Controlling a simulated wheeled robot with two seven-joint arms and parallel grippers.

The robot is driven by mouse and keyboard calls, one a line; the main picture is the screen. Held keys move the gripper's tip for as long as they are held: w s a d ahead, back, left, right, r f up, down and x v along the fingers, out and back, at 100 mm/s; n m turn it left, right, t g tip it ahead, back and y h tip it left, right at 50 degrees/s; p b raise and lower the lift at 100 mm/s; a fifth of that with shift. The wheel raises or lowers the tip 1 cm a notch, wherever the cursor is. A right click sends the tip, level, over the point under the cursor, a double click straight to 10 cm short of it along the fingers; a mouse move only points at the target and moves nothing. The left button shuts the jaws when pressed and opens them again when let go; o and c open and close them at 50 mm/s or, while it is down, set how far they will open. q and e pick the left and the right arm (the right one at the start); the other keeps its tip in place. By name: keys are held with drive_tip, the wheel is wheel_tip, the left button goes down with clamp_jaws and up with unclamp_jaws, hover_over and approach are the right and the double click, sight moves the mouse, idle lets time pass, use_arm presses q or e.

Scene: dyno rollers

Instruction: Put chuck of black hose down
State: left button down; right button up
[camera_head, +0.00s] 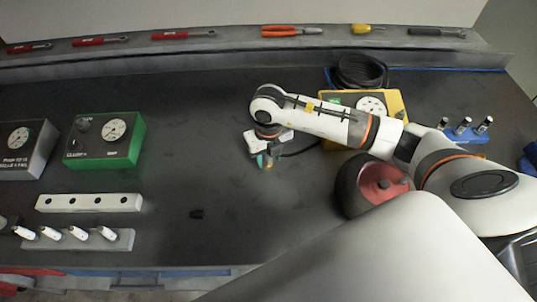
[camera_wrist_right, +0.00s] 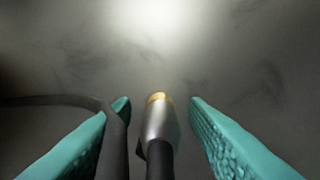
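My right gripper (camera_head: 264,160) is low over the dark bench top, left of the yellow box. In the right wrist view, its teal fingers (camera_wrist_right: 158,103) are spread apart. The chuck (camera_wrist_right: 160,125), a silver cylinder with a brass tip, is between them, with a visible gap on each side. The black hose (camera_wrist_right: 60,101) bends in from the left and passes down beside the left finger. In the head view, only a small brass-coloured tip shows at the gripper. I cannot tell whether the chuck touches the bench. My left gripper is not in view.
A yellow gauge box (camera_head: 391,104) with coiled black hose (camera_head: 360,71) is behind my right arm. A red-and-black roller (camera_head: 383,186) is below the arm. A green gauge box (camera_head: 104,139) and a white holed block (camera_head: 88,203) are left. The middle bench is mostly clear.

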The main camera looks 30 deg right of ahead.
drive_tip(key=shift+r, duration=0.5)
wheel_tip(320, 180, up, 11)
drive_tip(key=b, duration=0.3)
drive_tip(key=shift+r, duration=0.2)
